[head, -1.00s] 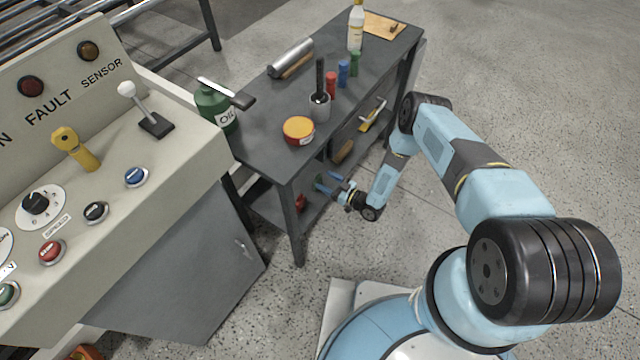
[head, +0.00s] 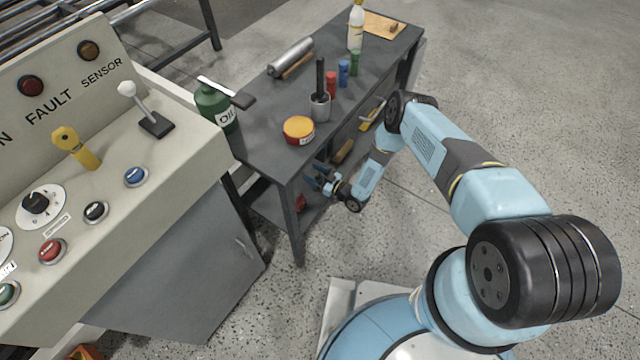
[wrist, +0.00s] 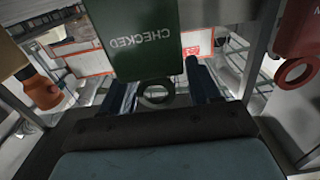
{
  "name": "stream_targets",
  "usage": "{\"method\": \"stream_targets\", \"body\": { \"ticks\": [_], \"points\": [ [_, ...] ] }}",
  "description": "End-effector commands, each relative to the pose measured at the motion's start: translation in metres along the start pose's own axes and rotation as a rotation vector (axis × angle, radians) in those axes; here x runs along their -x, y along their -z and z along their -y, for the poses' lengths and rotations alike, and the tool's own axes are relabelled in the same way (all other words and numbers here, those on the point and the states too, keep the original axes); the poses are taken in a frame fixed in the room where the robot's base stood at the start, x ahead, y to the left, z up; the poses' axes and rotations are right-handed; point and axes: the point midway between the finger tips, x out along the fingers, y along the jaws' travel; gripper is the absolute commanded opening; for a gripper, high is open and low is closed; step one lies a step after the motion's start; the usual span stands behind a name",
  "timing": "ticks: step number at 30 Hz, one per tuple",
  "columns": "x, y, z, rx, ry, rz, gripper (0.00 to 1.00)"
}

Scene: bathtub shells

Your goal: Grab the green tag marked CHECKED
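The green tag (wrist: 140,40) marked CHECKED fills the upper middle of the wrist view, its lettering upside down. A round ring or hole (wrist: 157,96) at its lower end shows between my fingers. My gripper (wrist: 162,85) is open, with one dark finger on either side of that ring and a gap to each. I cannot tell how far the tag is in depth. In the head view my gripper (head: 317,176) is at the near side of the dark workbench, below its top. The tag cannot be made out there.
A red tag (wrist: 298,35) with a ring is to the right in the wrist view, and an orange object (wrist: 40,88) to the left. A control console (head: 185,150) stands left.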

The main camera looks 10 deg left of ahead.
Motion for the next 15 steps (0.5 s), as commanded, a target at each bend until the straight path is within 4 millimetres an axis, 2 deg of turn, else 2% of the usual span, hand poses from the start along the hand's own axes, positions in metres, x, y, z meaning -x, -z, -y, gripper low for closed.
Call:
{"method": "stream_targets", "body": {
  "ticks": [2,15],
  "points": [
    [0.0002,0.0000,-0.0001,0.000,0.000,0.000,0.54],
    [0.0007,0.0000,-0.0006,0.000,-0.001,0.000,0.11]
  ]
}}
